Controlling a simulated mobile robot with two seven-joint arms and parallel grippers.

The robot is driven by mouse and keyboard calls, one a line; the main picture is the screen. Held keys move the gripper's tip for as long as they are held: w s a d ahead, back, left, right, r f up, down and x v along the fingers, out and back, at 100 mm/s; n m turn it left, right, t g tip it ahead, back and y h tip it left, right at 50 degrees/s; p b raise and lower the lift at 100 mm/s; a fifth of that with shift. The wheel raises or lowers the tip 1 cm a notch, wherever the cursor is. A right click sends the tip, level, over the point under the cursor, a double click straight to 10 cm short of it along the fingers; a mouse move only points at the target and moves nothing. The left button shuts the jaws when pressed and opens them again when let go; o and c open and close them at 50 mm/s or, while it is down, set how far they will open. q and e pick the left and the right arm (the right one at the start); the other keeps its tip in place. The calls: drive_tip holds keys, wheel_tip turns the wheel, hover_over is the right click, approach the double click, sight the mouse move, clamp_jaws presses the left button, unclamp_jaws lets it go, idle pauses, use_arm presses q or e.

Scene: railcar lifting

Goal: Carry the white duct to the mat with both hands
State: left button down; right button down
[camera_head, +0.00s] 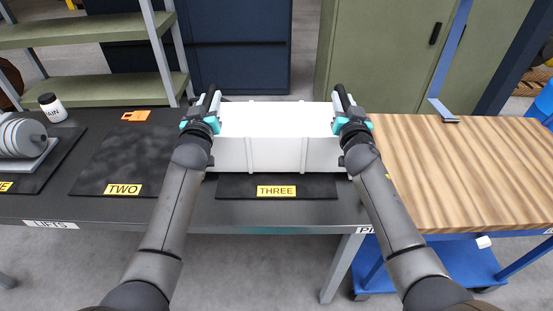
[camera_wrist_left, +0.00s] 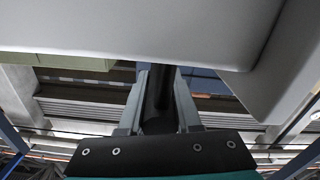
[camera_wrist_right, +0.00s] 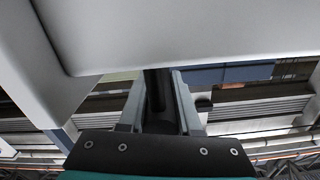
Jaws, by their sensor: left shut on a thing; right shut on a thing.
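The white duct (camera_head: 276,140), a long box, is in the middle of the head view, over the back part of the black mat labelled THREE (camera_head: 228,189). Whether it touches the mat I cannot tell. My left gripper (camera_head: 204,115) is shut on the black handle at its left end. My right gripper (camera_head: 348,115) is shut on the black handle at its right end. In the left wrist view the duct (camera_wrist_left: 130,30) fills the top, with a dark handle (camera_wrist_left: 160,88) between my fingers. The right wrist view shows the duct (camera_wrist_right: 170,30) and a dark handle (camera_wrist_right: 157,90) likewise.
Mat TWO (camera_head: 105,165) lies left, with an orange piece (camera_head: 136,115) behind it. A grey cylindrical thing (camera_head: 30,138) and a white jar (camera_head: 52,107) are further left. A wooden tabletop (camera_head: 470,170) adjoins at right. A blue cart (camera_head: 440,270) stands below it.

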drive_tip(key=shift+a, duration=0.1)
use_arm(q)
drive_tip(key=c, duration=1)
unclamp_jaws()
drive_tip(key=shift+f, duration=0.25)
use_arm(e)
drive_tip(key=c, duration=1)
unclamp_jaws()
drive_tip(key=shift+f, duration=0.25)
use_arm(q)
drive_tip(key=shift+o, duration=1.4)
drive_tip(key=shift+s+r, duration=0.1)
use_arm(e)
drive_tip(key=shift+o, duration=1.4)
drive_tip(key=shift+s+r, duration=0.1)
use_arm(q)
drive_tip(key=shift+o, duration=0.6)
use_arm(e)
drive_tip(key=shift+o, duration=0.6)
use_arm(q)
drive_tip(key=shift+s, duration=0.1)
drive_tip(key=s, duration=1.1)
drive_tip(key=shift+s, duration=0.35)
use_arm(e)
drive_tip(key=s, duration=1.2)
